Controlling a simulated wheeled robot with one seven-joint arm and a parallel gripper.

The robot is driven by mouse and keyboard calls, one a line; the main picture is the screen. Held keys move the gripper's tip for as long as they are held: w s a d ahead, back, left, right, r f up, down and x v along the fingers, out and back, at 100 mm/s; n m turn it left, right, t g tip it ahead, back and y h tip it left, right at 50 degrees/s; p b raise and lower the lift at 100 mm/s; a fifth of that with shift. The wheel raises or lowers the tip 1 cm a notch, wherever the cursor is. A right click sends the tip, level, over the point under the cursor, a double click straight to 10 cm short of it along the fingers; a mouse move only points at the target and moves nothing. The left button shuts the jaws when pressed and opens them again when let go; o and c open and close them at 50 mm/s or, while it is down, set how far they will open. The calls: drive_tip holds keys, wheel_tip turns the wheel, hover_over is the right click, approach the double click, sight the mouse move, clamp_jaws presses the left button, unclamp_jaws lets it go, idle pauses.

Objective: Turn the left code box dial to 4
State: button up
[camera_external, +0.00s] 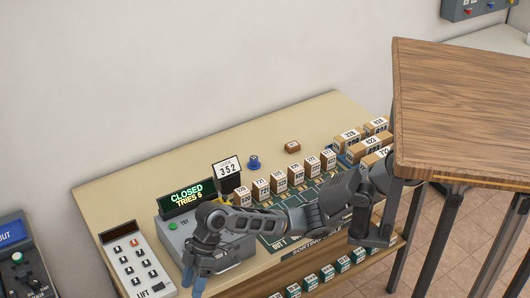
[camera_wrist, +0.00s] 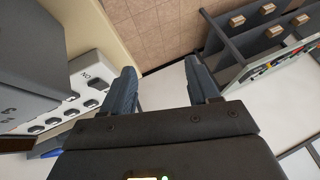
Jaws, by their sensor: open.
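The grey code box (camera_external: 180,236) sits on the table's near left part, with a green TRY button (camera_external: 173,226). Its display (camera_external: 187,198) reads CLOSED, TRIES 5. My arm covers the box's front and right side, so I cannot make out the left dial or its setting. My gripper (camera_external: 194,284) hangs in front of the box, fingers pointing down. In the wrist view my gripper (camera_wrist: 160,68) is open, with nothing between its fingers. A dark grey box side (camera_wrist: 35,50) fills that view's upper left.
A white LIFT button panel (camera_external: 138,262) is left of the code box. A wooden table (camera_external: 460,100) is at right. Floor (camera_wrist: 165,35) lies beyond my fingers.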

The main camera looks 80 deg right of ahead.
sight(190, 241)
drive_tip(key=w+d+r+h, duration=0.1)
drive_tip(key=d+r+h, duration=0.1)
drive_tip(key=d+r, duration=0.1)
drive_tip(key=w+d+r+g+h+p, duration=0.1)
drive_tip(key=w+d+r+h, duration=0.1)
drive_tip(key=d+r, duration=0.2)
drive_tip(key=w+d+r+g+h, duration=0.1)
drive_tip(key=w+d+r+h, duration=0.1)
drive_tip(key=d, duration=0.5)
drive_tip(key=shift+d+r+n+h, duration=0.15)
drive_tip(key=shift+r+n+h, duration=0.2)
drive_tip(key=shift+r, duration=0.35)
drive_tip(key=shift+f+p, duration=0.7)
drive_tip(key=shift+f, duration=3.15)
drive_tip(key=shift+c, duration=0.3)
drive_tip(key=c, duration=1)
